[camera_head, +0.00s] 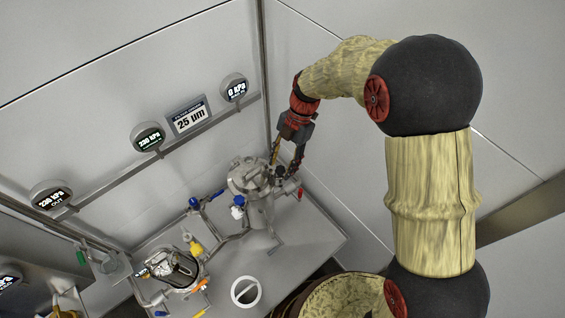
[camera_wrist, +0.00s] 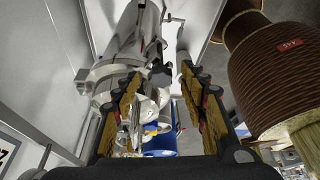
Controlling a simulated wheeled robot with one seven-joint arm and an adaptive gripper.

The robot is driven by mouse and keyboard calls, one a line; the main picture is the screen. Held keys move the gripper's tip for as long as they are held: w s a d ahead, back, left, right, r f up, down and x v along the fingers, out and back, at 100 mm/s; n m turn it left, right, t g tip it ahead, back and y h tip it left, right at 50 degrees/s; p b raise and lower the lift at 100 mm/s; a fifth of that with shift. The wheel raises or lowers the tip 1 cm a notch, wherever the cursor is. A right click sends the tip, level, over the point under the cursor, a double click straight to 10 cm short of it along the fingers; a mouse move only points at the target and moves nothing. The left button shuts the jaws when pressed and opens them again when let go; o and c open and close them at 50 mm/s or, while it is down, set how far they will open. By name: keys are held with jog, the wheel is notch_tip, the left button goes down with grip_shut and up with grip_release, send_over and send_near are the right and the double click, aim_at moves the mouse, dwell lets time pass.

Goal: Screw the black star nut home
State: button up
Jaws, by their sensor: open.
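The black star nut (camera_wrist: 160,76) shows in the wrist view as a dark lobed knob beside the lid rim of a steel tank (camera_wrist: 105,72). In the head view the same tank (camera_head: 247,178) stands at the right end of the bench, and the nut is too small there to make out surely. My gripper (camera_head: 287,160) is over the right side of the tank lid, pointing down. In the wrist view my gripper (camera_wrist: 160,82) is open, with the nut seen between its fingertips. I cannot tell whether a fingertip touches it.
A red-handled valve (camera_head: 299,193) sits close right of the tank. A blue-handled valve (camera_head: 207,199) and a glass-topped vessel (camera_head: 172,269) stand left. A white ring (camera_head: 246,292) lies on the bench front. Gauges (camera_head: 148,137) line the wall rail behind.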

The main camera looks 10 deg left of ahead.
jog(key=shift+c, duration=0.6)
grip_shut()
